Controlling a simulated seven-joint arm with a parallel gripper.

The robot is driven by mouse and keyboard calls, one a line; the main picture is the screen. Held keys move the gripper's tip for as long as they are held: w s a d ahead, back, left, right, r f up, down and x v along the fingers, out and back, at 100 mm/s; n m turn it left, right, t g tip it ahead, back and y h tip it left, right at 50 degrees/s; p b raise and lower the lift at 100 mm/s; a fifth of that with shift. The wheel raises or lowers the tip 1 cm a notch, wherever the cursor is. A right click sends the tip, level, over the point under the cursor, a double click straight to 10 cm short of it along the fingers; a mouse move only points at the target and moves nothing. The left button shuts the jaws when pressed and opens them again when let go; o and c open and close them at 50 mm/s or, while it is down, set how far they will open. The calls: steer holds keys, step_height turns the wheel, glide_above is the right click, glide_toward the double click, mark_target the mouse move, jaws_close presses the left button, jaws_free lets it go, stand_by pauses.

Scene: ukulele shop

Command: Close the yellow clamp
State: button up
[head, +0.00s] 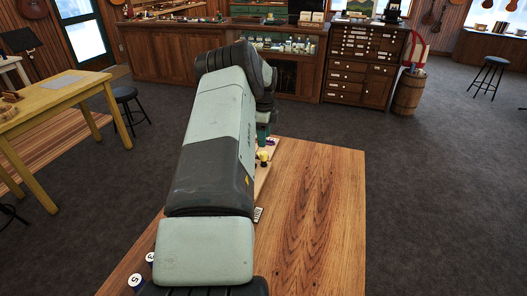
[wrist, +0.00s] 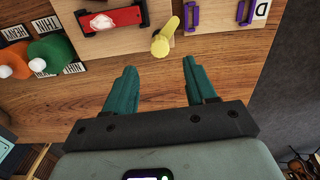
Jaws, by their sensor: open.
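The yellow clamp shows in the wrist view as a yellow bar with a round end (wrist: 167,38), standing at the edge of a pale wooden board. Whether it is open or closed I cannot tell. A small yellow part (head: 263,155) also shows in the head view, just right of my arm. My gripper (wrist: 159,66) is open and empty, its two teal fingers pointing towards the board. The yellow part lies just beyond the fingertips, between their lines and apart from them. In the head view my arm hides most of the board and nearly all of my gripper.
A red part (wrist: 113,18) in a black holder sits left of the yellow one, and a purple bracket (wrist: 192,16) sits right. Green (wrist: 52,52) and orange (wrist: 14,60) pieces with labels lie further left. The wooden table (head: 320,210) is clear on its right side.

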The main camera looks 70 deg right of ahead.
mark_target(264, 153)
step_height(264, 153, down, 7)
steer(key=shift+f, duration=0.1)
stand_by(0.3)
jaws_close()
